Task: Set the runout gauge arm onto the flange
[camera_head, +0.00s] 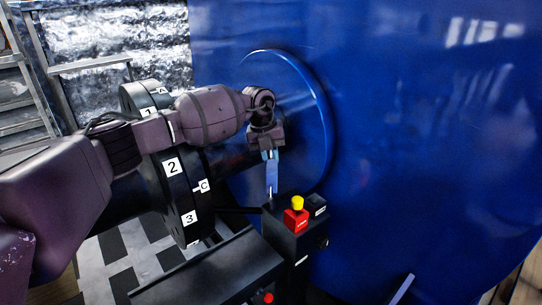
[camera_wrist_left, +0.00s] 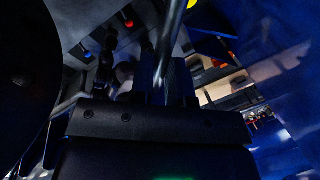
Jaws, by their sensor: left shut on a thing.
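The flange (camera_head: 178,200) is a black disc with white labels 2, 3 and C, left of centre in the head view. My left gripper (camera_head: 271,190) points down in front of the blue housing, to the right of the flange and apart from it. It is shut on a thin metal rod (camera_wrist_left: 168,45), seen between the fingers in the left wrist view, which appears to be the runout gauge arm. Its lower end is hard to make out near a dark box (camera_head: 290,240). My arm hides part of the flange. My right gripper is not in view.
The dark box carries a red block with a yellow knob (camera_head: 297,202), just below my left gripper. A large blue housing (camera_head: 420,130) fills the right side. A checkered floor (camera_head: 118,262) shows lower left, with a metal rack (camera_head: 22,95) beyond.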

